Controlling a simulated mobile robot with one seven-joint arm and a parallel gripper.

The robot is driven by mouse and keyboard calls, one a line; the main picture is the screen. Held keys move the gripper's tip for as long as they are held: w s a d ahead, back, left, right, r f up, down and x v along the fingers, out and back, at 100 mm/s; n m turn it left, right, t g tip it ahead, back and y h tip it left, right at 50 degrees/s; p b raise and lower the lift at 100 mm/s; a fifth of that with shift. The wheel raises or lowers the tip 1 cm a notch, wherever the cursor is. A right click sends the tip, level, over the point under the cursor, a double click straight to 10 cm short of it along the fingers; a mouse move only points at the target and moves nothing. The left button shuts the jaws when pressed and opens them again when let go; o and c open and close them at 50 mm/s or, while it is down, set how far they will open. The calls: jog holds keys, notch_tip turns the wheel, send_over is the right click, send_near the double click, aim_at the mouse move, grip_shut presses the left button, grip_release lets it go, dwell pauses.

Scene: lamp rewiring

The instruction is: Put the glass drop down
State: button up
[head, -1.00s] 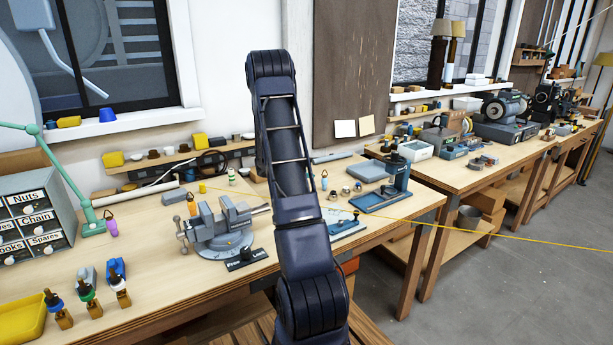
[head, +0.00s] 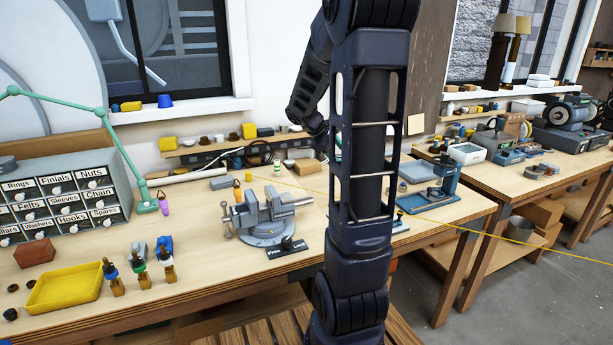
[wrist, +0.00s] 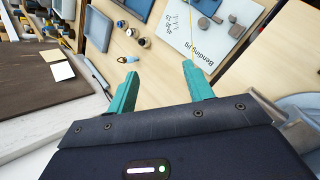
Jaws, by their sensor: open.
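My gripper (wrist: 160,72) is open in the wrist view, its two teal fingers apart with nothing between them. A small light blue glass drop (wrist: 127,60) with an orange top shows just beyond the tip of the left finger, and looks apart from it. It is over the bench top; whether it touches the wood is hard to tell. In the head view a purple drop (head: 164,207) stands by the green lamp's base, and an orange drop (head: 237,188) stands behind the vise. My arm hides my gripper and the light blue drop there.
A bending jig board (wrist: 208,47) and several small round pots (wrist: 144,41) lie near my gripper. The vise (head: 266,220) stands on the bench left of my arm. A yellow tray (head: 64,291) and dropper bottles (head: 139,275) are at the front left. A thin yellow cord (head: 455,226) crosses the bench.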

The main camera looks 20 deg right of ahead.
jog(key=s+a+r+m+t+y, duration=0.2)
jog(key=s+a+m+y, duration=0.2)
jog(key=s+a, duration=0.6)
jog(key=s+a+r+m+t+y, duration=0.2)
jog(key=s+a+m+y, duration=0.1)
jog(key=s+a, duration=0.7)
jog(key=shift+s+a+r+m+t+y, duration=0.3)
jog(key=shift+s+m+t+y, duration=0.15)
jog(key=shift+s, duration=0.25)
jog(key=shift+o, duration=0.7)
